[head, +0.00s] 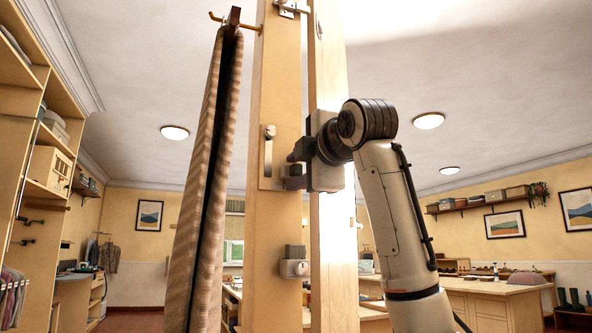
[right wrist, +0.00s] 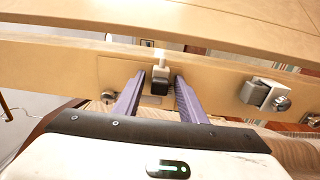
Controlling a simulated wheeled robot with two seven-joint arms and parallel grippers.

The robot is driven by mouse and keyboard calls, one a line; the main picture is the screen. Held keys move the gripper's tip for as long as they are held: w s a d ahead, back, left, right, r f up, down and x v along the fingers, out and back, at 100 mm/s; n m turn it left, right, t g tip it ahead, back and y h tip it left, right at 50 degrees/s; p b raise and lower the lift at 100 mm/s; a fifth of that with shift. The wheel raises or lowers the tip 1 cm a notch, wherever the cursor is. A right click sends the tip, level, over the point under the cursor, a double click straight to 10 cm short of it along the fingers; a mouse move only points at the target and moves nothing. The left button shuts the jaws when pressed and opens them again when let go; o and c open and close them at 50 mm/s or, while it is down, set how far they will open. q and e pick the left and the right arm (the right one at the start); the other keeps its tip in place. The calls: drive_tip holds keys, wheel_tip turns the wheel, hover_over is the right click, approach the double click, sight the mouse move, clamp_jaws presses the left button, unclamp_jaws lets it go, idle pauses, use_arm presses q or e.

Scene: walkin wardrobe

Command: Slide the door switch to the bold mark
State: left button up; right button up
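The door switch shows in the right wrist view as a small slider knob (right wrist: 160,79), white above and dark below, on a pale wooden plate (right wrist: 115,74). In the head view the plate (head: 266,181) sits on the upright wooden door edge, partly behind my gripper. My right gripper (head: 291,171) is at the plate. In the right wrist view its two purple-grey fingers (right wrist: 160,90) are apart, one on each side of the knob, with gaps showing. Contact with the plate cannot be told. The bold mark cannot be made out. My left gripper is not in view.
A metal lock (head: 294,268) is fixed below the plate, and a latch (head: 290,7) is above. A striped garment (head: 205,190) hangs from a hook just left of the post. Shelves (head: 40,150) stand far left; a worktable (head: 490,300) stands behind at right.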

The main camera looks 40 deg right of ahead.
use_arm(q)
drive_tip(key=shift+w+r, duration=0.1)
use_arm(e)
drive_tip(key=shift+s, duration=0.15)
use_arm(q)
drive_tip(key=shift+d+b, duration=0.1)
drive_tip(key=shift+b, duration=0.35)
use_arm(e)
drive_tip(key=v, duration=1)
